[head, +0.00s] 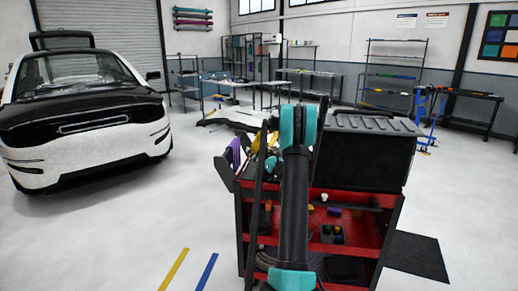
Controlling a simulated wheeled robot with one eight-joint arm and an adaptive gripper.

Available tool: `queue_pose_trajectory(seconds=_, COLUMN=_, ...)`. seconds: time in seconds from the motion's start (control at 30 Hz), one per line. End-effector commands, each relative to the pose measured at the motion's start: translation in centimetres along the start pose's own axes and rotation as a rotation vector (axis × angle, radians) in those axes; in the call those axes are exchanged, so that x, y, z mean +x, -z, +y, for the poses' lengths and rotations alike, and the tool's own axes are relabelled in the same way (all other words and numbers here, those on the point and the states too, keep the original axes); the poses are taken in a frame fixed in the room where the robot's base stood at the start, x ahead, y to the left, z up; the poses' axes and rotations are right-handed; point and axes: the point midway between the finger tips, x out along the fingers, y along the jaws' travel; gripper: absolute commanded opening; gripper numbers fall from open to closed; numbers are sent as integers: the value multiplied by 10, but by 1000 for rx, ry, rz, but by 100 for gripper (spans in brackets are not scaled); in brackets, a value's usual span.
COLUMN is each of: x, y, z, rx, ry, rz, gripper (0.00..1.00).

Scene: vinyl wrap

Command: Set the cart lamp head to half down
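The red tool cart (370,243) stands in front of me, with open shelves facing me. I cannot clearly pick out the lamp head. A dark, flat paddle-like piece (223,174) sticks out at the cart's left side, tilted, and may be part of the lamp. A thin dark upright bar (257,190) stands between it and my arm. My black and teal arm covers the middle of the cart and whatever lies behind it. My gripper does not show.
A large black ribbed-top box (368,155) sits on the cart's right. A purple roll (233,153) is at its left. A white and black car (85,125) stands at left. A dark mat (415,255) lies at right.

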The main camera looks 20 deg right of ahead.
Motion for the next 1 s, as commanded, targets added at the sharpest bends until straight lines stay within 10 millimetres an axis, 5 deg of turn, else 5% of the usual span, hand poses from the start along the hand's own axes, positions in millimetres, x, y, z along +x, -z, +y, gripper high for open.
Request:
queue_pose_trajectory(seconds=0.37, x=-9, y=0, z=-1, rx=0, ry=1, rz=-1, gripper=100)
queue_pose_trajectory(seconds=1.0, x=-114, y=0, z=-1, rx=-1, ry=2, rz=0, gripper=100)
